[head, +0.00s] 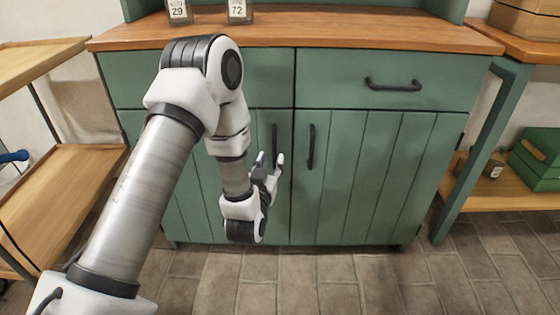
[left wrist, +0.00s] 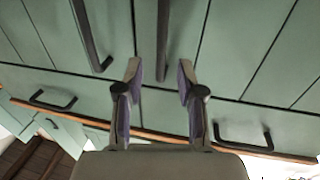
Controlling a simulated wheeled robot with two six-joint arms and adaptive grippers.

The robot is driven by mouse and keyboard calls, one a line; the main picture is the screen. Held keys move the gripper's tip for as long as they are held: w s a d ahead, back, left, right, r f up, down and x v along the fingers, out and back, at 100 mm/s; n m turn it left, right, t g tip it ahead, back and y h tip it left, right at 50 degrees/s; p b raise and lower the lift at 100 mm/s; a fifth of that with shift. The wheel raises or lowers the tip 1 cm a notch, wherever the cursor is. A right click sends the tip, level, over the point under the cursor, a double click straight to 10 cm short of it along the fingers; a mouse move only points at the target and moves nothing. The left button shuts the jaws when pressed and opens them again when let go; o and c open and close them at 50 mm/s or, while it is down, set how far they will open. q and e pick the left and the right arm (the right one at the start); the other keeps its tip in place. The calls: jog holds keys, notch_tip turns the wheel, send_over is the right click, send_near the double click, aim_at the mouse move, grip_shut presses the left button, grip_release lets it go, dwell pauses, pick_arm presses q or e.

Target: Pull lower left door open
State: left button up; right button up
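The lower left door (head: 282,212) of the green cabinet is shut, flush with its neighbour, and partly hidden behind my left arm. Its dark upright handle (head: 275,138) is near the door's right edge. My left gripper (head: 271,162) is in front of this door, at the handle's lower end. In the left wrist view, turned upside down, the gripper's two fingers (left wrist: 160,78) are apart. The handle (left wrist: 163,40) appears between their tips, with nothing visibly clamped. I cannot tell how deep the gap to the handle is. My right gripper is not in view.
The lower right door (head: 370,180) has its own handle (head: 311,147) close by on the right. A drawer handle (head: 393,85) is above. A wooden shelf unit (head: 60,185) stands left; a green crate (head: 540,160) sits right. The brick floor (head: 330,280) in front is clear.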

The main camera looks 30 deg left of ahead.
aim_at(274, 151)
pick_arm(q)
jog(key=b+x, duration=0.1)
jog(key=x, duration=0.5)
jog(key=shift+s, duration=0.1)
grip_shut()
